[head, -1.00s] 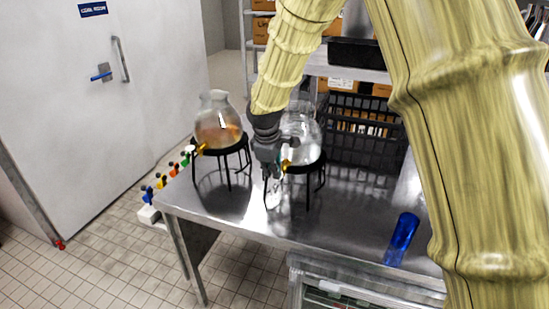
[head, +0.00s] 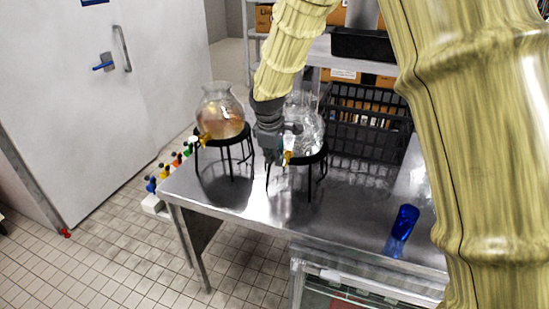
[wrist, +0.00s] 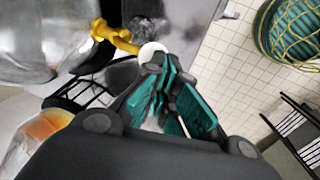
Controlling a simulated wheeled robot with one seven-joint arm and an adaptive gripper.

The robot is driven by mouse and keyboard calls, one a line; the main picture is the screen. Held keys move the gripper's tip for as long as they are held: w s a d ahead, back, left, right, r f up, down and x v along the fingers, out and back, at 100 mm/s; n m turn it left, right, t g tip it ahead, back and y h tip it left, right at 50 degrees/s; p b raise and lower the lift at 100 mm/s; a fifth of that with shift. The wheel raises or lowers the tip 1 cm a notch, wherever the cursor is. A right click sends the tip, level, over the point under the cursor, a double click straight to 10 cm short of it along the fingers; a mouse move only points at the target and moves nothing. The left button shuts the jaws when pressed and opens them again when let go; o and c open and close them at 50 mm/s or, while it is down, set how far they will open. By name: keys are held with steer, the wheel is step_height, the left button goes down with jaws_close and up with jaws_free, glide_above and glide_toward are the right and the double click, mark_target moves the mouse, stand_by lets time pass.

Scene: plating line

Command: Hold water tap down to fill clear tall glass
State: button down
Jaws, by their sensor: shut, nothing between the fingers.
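The clear dispenser (head: 306,133) stands on a black wire stand on the steel table. It also shows at upper left in the wrist view (wrist: 45,35). Its yellow tap (head: 288,157) faces the front; the tap (wrist: 115,36) lies just beyond my fingertips in the wrist view. My gripper (head: 272,158) is shut and empty, just left of this tap. I cannot tell whether it touches it. A small white round thing (wrist: 152,50) shows by the fingertips; I cannot tell what it is. I cannot make out a clear tall glass.
A dispenser with amber liquid (head: 220,118) stands on its own stand to the left. A blue glass (head: 403,222) stands at the table's right. A black crate (head: 365,135) is behind. The table front (head: 240,200) is bare.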

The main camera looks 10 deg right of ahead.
steer(key=shift+r, duration=0.15)
steer(key=v, duration=1.3)
steer(key=shift+w+r+b, duration=0.2)
steer(key=shift+r+b, duration=0.2)
steer(key=shift+r, duration=0.05)
steer(key=shift+d, duration=0.15)
